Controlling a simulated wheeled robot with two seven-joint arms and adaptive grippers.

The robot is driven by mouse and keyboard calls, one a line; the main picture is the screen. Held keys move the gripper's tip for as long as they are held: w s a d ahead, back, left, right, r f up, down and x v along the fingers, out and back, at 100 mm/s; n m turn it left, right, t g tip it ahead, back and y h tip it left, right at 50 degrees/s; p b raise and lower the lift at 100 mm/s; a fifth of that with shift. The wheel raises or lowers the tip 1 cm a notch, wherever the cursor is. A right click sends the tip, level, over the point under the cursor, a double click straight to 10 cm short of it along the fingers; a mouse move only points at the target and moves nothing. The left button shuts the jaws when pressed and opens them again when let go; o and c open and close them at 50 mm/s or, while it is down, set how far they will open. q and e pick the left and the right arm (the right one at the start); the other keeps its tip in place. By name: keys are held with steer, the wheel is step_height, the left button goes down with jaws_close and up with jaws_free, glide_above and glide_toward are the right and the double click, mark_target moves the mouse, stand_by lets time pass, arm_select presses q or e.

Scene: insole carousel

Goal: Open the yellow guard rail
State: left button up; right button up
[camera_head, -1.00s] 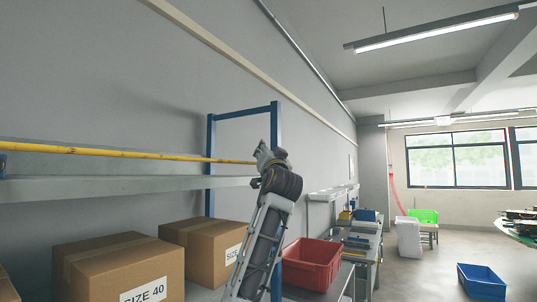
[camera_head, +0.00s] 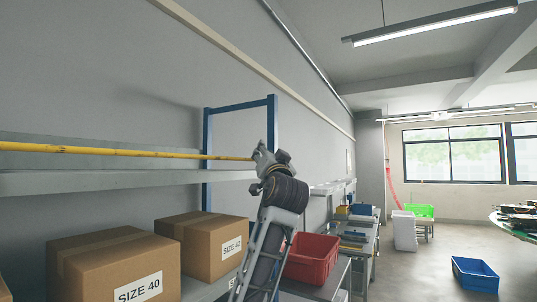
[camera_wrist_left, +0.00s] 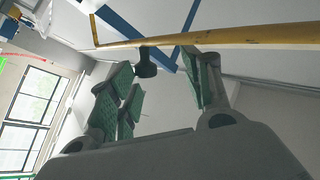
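The yellow guard rail (camera_head: 120,151) runs nearly level along the front of the upper shelf, from the left edge of the head view to my left gripper (camera_head: 262,153). My left gripper is at the rail's right end, which it partly hides. The yellow rail (camera_wrist_left: 235,37) crosses just past the fingertips there, with a bent end at the left. I cannot tell whether a finger touches it. My right gripper is not in view.
The grey upper shelf (camera_head: 100,183) and blue rack frame (camera_head: 206,135) stand beside my left arm. Cardboard boxes (camera_head: 92,262) (camera_head: 205,240) sit below. A red bin (camera_head: 309,262) is right of my arm. A blue crate (camera_head: 474,276) lies on the open floor at right.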

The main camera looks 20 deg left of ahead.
arm_select(q)
steer(key=v, duration=0.6)
steer(key=shift+s+r, duration=0.25)
steer(key=shift+s, duration=0.15)
